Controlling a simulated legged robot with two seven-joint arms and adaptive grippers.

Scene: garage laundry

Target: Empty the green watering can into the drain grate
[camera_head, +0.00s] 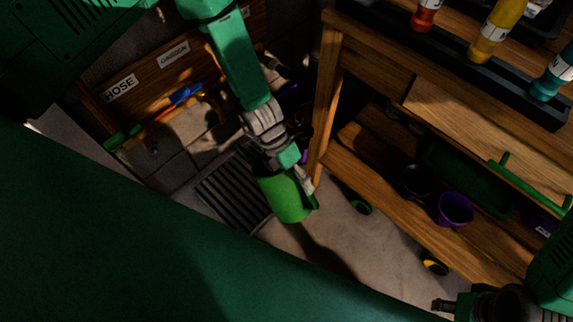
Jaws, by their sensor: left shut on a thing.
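The green watering can (287,202) is near the centre of the head view, beside the wooden shelf unit. My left gripper (292,172) is shut on it at its upper part and partly hides it. The drain grate (233,190), dark and slatted, lies in the floor just left of the can. From this angle I cannot tell how far the can is tilted or what is inside it. My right gripper (446,306) shows only partly at the bottom right edge, away from the can, and its fingers are not clear.
The wooden shelf unit (328,110) stands close on the right, with bottles on top and a purple pot (455,208) below. A wooden board with HOSE and GARDEN labels (150,75) is at upper left. A dark patch or shadow (320,250) marks the floor.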

